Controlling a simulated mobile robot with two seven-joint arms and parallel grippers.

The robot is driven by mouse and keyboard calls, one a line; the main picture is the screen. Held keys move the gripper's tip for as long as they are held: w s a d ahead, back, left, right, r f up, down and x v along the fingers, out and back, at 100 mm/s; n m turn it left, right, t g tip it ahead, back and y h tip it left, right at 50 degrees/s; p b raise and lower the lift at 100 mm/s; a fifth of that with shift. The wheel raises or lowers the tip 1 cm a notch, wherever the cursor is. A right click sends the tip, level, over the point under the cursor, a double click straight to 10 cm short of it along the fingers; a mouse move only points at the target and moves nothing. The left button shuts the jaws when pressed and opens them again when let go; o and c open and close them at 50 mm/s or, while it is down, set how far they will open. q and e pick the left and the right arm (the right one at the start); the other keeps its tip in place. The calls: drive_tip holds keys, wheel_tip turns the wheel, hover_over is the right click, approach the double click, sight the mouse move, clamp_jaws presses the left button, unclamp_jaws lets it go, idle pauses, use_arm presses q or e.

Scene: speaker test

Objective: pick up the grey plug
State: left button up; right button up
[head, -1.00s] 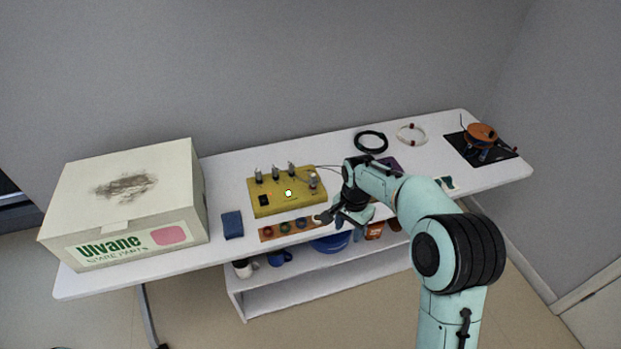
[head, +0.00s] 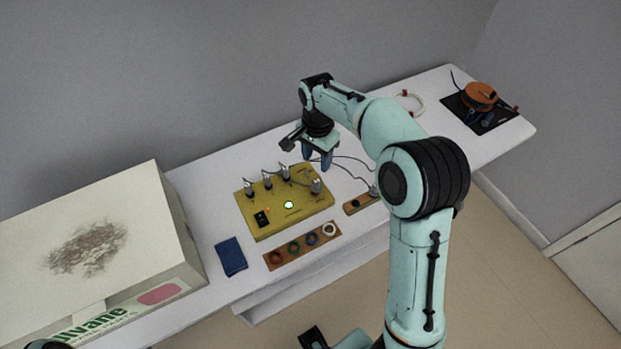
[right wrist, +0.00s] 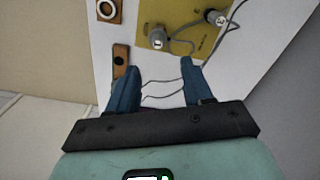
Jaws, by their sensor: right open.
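Several grey plugs stand on the yellow box in the head view. One grey plug (head: 316,186) stands near its right front corner. In the right wrist view this plug (right wrist: 157,40) is upright ahead of the fingertips, and a second grey plug (right wrist: 215,17) with a grey cable is farther right. I cannot tell which is the task's plug. My right gripper (head: 318,163) points down just behind the box's right end. It also shows in the right wrist view (right wrist: 160,78), open, with only table and thin cables visible between its fingers. My left gripper's fingers are not visible.
The yellow box (head: 262,227) has a lit lamp (head: 288,204). A large carton (head: 90,250) stands left. An orange reel (head: 480,96) sits far right. Loose cables cross the table.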

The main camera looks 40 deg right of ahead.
sight(317, 181)
wheel_tip(317, 181, down, 11)
drive_tip(key=shift+s+f+b, duration=0.15)
drive_tip(key=shift+f+b, duration=0.05)
drive_tip(key=shift+b, duration=0.25)
clamp_jaws()
